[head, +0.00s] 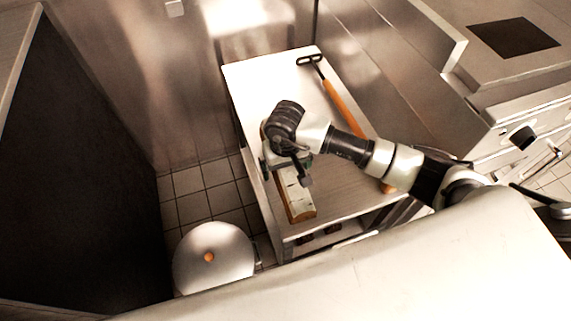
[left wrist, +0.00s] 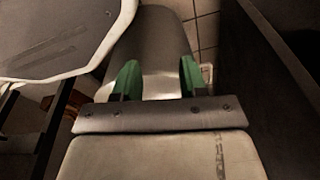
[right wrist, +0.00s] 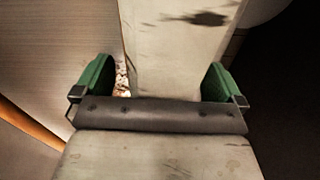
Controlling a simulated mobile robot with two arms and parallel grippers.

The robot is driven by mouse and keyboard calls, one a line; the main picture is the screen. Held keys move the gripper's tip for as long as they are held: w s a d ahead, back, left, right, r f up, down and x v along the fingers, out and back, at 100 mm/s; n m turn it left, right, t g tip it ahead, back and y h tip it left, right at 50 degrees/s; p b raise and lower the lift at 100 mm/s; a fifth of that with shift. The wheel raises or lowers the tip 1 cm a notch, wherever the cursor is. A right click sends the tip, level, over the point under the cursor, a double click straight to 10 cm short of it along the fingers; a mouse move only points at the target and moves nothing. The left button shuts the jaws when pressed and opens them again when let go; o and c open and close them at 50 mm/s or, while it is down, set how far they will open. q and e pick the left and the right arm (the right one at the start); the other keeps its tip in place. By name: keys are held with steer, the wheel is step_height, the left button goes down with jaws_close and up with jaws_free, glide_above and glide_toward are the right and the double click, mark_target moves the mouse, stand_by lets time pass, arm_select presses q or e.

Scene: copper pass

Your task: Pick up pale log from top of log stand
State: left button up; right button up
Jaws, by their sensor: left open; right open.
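The pale log (head: 297,200), whitish with dark marks and a brown side, lies along the left edge of the log stand top (head: 345,195). My right gripper (head: 287,167) is over the log's far part and hides it in the head view. In the right wrist view the pale log (right wrist: 175,50), with a dark patch, runs between the spread green fingers of the right gripper (right wrist: 156,82). Gaps show beside the log, and I cannot tell how far down the fingers reach. My left gripper (left wrist: 156,80) is open and empty; the head view does not show it.
A tool with an orange handle (head: 345,110) and dark head lies on the stand, right of the log. A round metal lid with an orange knob (head: 209,257) is on the left, above the tiled floor (head: 205,190). A dark panel (head: 75,170) bounds the far left.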

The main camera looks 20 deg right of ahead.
steer(key=shift+c, duration=0.3)
steer(key=c, duration=1.2)
steer(key=shift+r, duration=0.1)
steer(key=shift+c, duration=0.9)
